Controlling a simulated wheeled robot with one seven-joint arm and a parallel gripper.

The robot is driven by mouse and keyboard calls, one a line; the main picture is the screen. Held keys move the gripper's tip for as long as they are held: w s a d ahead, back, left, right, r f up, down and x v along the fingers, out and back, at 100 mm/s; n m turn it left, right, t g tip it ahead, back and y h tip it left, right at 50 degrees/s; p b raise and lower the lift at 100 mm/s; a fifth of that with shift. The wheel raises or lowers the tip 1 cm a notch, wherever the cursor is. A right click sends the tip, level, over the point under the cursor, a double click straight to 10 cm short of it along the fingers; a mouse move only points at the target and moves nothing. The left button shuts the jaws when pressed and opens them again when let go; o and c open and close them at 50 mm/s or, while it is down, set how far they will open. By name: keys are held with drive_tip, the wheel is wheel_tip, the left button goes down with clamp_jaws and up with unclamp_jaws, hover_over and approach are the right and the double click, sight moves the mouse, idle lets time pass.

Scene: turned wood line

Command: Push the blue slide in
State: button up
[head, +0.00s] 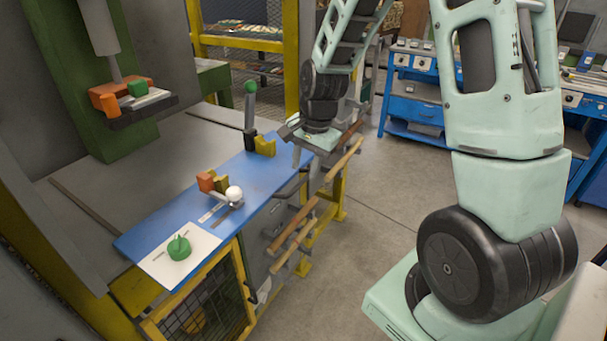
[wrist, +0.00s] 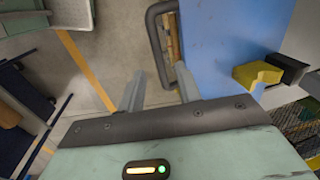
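A flat blue panel (head: 268,178) lies along the front of the grey workbench. It is the only blue sliding-type part I see; I cannot tell how far out it sits. It fills the upper middle of the wrist view (wrist: 225,45). A dark U-shaped handle (wrist: 153,35) stands out from its edge there, and shows in the head view (head: 291,186). My gripper (head: 290,131) is at the panel's far right end. In the wrist view its two fingers (wrist: 160,80) are apart, with the handle's near end between them in the picture. Contact cannot be told.
A white ball knob (head: 234,193) with orange and yellow blocks, a green dial (head: 179,247) on a white plate, and a green-topped lever (head: 250,90) with a yellow block stand on the panel. A press (head: 110,70) stands left. Open floor (head: 365,225) lies right of the bench.

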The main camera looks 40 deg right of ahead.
sight(302, 180)
drive_tip(key=shift+w+a+f, duration=0.1)
drive_tip(key=shift+w+f, duration=0.05)
drive_tip(key=shift+f, duration=0.7)
drive_tip(key=shift+w+f, duration=0.15)
drive_tip(key=shift+f, duration=0.7)
